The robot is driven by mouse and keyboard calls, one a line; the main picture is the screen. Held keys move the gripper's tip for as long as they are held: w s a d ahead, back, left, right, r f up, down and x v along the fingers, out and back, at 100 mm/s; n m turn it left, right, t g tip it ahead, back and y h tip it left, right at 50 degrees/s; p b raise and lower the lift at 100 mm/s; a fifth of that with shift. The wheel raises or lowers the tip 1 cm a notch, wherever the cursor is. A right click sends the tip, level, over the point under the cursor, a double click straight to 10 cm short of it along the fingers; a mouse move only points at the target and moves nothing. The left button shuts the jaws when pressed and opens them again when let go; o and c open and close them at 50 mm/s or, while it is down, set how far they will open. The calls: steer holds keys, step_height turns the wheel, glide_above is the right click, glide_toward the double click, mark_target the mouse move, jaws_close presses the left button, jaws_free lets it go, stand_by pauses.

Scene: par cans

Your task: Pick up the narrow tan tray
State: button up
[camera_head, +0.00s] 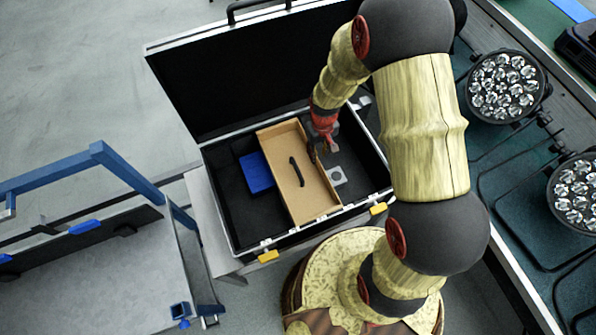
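The narrow tan tray (318,198) lies inside an open black case, across its middle, with its long side running front to back. A dark curved handle or strip (297,172) lies in it. My gripper (320,152) is at the tray's right edge, near its far half, pointing down. The fingertips are small and partly hidden by the red wrist part, so I cannot tell whether they are open or touching the tray.
The open case (230,225) stands on a grey stand, its lid raised behind. A blue box (256,173) lies left of the tray and a grey block (337,176) right of it. Round lamps (503,86) sit on the right bench. A blue-framed cart (90,270) stands at left.

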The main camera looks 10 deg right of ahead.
mark_target(317, 166)
step_height(317, 166, down, 7)
steer(key=shift+w+r+b, duration=0.15)
steer(key=shift+b, duration=0.75)
steer(key=shift+d, duration=0.1)
steer(key=shift+c, duration=0.8)
steer(key=c, duration=0.4)
steer(key=shift+r, duration=0.1)
jaws_close()
